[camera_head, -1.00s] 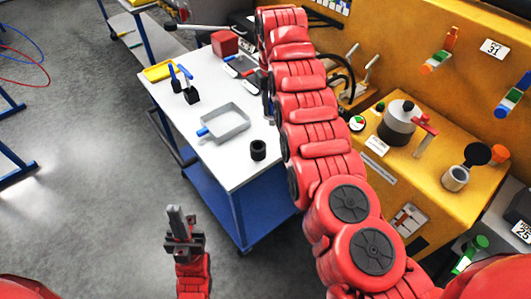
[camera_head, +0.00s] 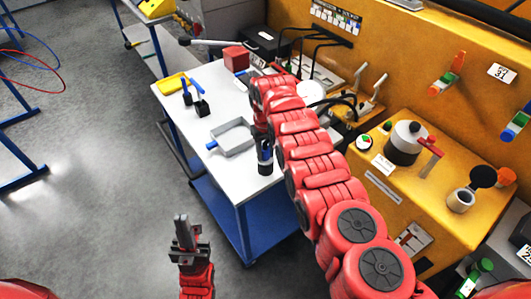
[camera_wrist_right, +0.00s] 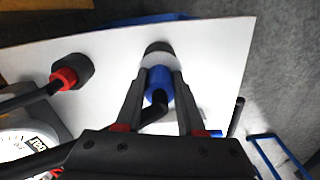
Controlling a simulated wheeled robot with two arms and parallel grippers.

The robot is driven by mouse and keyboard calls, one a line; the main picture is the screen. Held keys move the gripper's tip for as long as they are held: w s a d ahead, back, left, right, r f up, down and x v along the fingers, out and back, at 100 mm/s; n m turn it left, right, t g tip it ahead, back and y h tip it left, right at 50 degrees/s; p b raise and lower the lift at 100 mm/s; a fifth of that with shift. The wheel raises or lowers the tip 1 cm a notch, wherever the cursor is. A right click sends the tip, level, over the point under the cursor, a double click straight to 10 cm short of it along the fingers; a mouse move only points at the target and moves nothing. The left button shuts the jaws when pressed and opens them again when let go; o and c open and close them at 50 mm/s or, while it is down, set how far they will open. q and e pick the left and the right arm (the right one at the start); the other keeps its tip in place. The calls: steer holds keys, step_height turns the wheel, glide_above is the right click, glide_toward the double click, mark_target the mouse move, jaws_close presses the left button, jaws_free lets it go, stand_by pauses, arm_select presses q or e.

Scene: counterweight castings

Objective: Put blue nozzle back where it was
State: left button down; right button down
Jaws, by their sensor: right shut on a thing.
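My right gripper (camera_head: 264,148) is low over the front right part of the white table (camera_head: 226,179). In the right wrist view its fingers (camera_wrist_right: 162,92) are shut on the blue nozzle (camera_wrist_right: 160,80), which has a whitish collar. A dark grey round piece (camera_wrist_right: 158,47) shows beyond the collar; I cannot tell whether it is the nozzle's tip or the black ring on the table. In the head view the gripper stands at the dark ring (camera_head: 265,169) and partly covers it. My left gripper (camera_head: 182,227) is away from the table at the bottom; its opening is unclear.
A grey tray (camera_head: 249,126) lies just left of my right gripper. Blue-handled tools in black stands (camera_head: 201,107), a yellow tray (camera_head: 172,82) and a red block (camera_head: 236,58) stand further back. The yellow bench (camera_head: 390,187) borders the right side.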

steer(key=shift+f, duration=0.15)
steer(key=shift+f+b, duration=0.4)
steer(key=c, duration=0.5)
jaws_free()
steer(key=shift+r, duration=0.1)
steer(key=shift+r, duration=0.1)
